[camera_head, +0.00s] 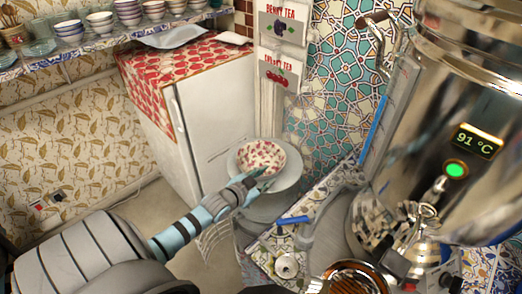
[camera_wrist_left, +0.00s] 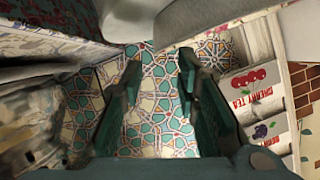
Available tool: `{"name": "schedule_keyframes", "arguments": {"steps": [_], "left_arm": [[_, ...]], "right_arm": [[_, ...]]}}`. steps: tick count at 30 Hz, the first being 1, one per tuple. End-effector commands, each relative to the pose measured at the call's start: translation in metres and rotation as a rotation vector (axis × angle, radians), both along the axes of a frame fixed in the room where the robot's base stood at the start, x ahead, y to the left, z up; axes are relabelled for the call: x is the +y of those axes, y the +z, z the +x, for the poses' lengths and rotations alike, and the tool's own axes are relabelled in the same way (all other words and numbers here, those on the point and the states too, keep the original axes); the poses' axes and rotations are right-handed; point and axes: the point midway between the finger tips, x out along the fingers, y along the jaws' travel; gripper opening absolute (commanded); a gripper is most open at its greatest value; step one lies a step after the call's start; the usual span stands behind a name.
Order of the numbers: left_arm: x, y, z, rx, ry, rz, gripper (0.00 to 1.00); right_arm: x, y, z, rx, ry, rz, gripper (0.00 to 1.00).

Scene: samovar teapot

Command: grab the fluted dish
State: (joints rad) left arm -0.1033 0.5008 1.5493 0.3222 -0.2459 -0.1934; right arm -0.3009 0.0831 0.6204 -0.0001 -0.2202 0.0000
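A bowl (camera_head: 261,157) with a red and cream pattern stands upright on a pale round plate (camera_head: 291,177), near the middle of the head view. I cannot make out fluting on it. A pale blue-white dish (camera_head: 172,37) with an uneven edge lies on the red cloth over the white cabinet. My left gripper (camera_head: 258,183) is at the near side of the patterned bowl; I cannot tell whether it touches it. In the left wrist view the left gripper (camera_wrist_left: 158,85) is open, with only tiled background between its fingers. My right gripper does not show.
The large shiny samovar (camera_head: 440,130) fills the right side, with its tap (camera_head: 425,222) low in front. The white cabinet (camera_head: 215,110) stands behind left of the bowl. Shelf bowls (camera_head: 100,22) are at the upper left. An amber glass (camera_head: 355,278) is at the bottom.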

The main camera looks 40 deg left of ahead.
Motion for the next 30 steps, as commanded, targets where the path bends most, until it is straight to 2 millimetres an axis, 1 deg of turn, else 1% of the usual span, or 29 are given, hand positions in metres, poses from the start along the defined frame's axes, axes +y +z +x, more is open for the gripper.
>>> {"name": "schedule_keyframes", "arguments": {"steps": [1,4,8,13,15,18,23,28,30], "left_arm": [[0.001,-0.01,0.01,-0.002,0.001,-0.002,0.29],[0.002,-0.013,0.023,0.0,0.002,-0.002,0.29],[0.002,-0.014,0.033,0.0,0.002,-0.001,0.29],[-0.003,-0.026,0.064,0.0,0.003,-0.003,0.29],[-0.002,-0.03,0.074,0.0,0.004,-0.003,0.29],[-0.001,-0.03,0.08,0.001,0.002,0.0,0.29],[-0.001,-0.028,0.08,0.002,0.002,0.001,0.29],[-0.001,-0.028,0.079,0.003,0.001,0.0,0.01],[-0.001,-0.028,0.079,0.003,0.001,0.0,0.0]], "right_arm": [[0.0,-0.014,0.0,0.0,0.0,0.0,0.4],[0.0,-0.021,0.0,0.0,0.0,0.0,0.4],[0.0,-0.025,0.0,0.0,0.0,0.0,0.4],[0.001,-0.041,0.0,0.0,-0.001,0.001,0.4],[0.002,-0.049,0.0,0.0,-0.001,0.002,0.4],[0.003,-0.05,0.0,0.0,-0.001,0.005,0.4],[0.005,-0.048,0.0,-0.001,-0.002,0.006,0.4],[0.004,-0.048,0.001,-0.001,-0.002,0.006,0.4],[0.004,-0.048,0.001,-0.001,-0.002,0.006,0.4]]}}
